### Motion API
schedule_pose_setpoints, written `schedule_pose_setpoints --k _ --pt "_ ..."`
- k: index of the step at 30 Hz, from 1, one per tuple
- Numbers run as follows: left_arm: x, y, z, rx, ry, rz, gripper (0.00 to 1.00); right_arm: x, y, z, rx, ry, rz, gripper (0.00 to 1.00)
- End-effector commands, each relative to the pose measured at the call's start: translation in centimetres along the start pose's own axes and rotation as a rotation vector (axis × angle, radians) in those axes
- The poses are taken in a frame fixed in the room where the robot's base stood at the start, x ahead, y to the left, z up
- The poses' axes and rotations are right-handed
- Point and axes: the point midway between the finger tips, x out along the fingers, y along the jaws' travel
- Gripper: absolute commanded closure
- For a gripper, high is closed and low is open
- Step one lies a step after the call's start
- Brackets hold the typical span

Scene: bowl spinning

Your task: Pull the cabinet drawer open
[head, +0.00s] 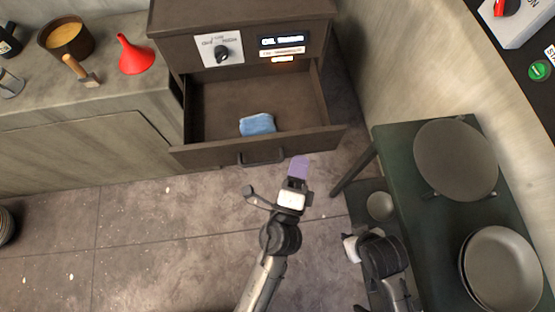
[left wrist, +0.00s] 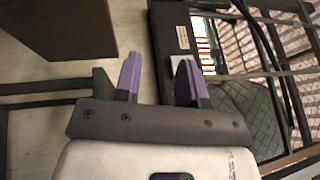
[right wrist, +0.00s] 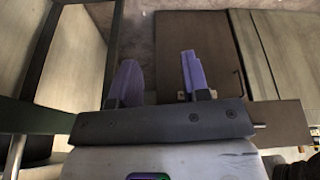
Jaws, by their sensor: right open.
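The brown cabinet (head: 240,18) stands at the top middle of the head view. Its drawer (head: 258,145) is pulled out, with a folded blue cloth (head: 258,124) inside. The dark bar handle (head: 262,158) is on the drawer front. My left gripper (head: 298,168) is just right of the handle and apart from it in the picture. In the left wrist view its purple fingers (left wrist: 159,80) are spread with nothing held between them. My right gripper (right wrist: 158,78) is open and empty; in the head view it is low, beside the green table, its fingers not clear.
A green table (head: 395,150) with a round plate (head: 456,160) and stacked dishes (head: 503,268) stands at right. A counter (head: 130,100) at left holds a red funnel (head: 136,56) and a pot (head: 66,38). The floor before the drawer is mostly clear.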

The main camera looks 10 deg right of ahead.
Motion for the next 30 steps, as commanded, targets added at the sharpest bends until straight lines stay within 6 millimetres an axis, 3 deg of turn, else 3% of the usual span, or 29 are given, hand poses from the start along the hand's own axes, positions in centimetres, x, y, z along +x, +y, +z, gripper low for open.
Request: schedule_pose_setpoints --k 6,30 --pt "-0.8 0.0 -0.8 0.004 0.003 0.024 0.61 -0.4 0.3 1.2 -0.005 -0.031 0.008 0.57" --pt "-1.1 0.4 -1.0 -0.006 0.003 0.031 0.61 -0.1 0.1 1.5 -0.006 -0.033 0.002 0.57"
